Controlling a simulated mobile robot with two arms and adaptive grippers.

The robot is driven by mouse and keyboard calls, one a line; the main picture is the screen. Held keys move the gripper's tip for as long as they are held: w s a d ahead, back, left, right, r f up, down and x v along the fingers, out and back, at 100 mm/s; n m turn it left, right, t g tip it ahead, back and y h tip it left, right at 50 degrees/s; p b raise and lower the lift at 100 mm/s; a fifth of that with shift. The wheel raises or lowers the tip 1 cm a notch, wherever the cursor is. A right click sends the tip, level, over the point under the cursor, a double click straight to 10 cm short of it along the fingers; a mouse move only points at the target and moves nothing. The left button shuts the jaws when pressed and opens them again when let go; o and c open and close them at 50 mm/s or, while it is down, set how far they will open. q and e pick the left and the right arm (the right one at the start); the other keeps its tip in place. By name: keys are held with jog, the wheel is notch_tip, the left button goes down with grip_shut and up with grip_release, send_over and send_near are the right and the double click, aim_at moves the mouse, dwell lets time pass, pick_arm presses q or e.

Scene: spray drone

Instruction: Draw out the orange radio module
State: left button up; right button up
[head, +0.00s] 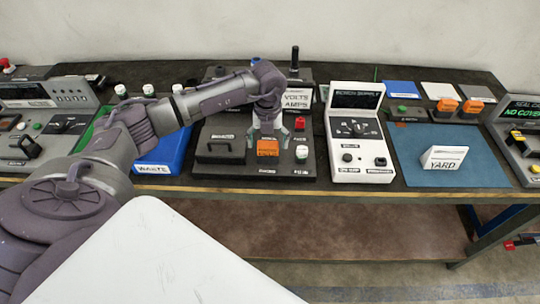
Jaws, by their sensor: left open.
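The orange radio module (267,148) sits in a dark panel unit (240,170) at the middle of the bench. My left gripper (267,134) points down just above and behind the module, with its fingers open. I cannot tell whether the fingertips touch the module. My right gripper does not show.
A white bench supply (358,140) stands to the right, then a blue mat (409,169) with a YARD card (443,158). Two orange blocks (447,106) lie behind the card. A blue tray (171,155) is left of the panel.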

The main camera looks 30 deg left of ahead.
aim_at(268, 144)
pick_arm(q)
jog(key=shift+f+b, duration=0.35)
jog(key=shift+f, duration=0.6)
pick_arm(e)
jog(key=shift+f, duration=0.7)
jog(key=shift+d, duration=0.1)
pick_arm(q)
jog(key=c, duration=1.6)
jog(key=shift+o, duration=0.2)
jog(key=shift+r+p, duration=2)
jog(key=shift+r, duration=1.1)
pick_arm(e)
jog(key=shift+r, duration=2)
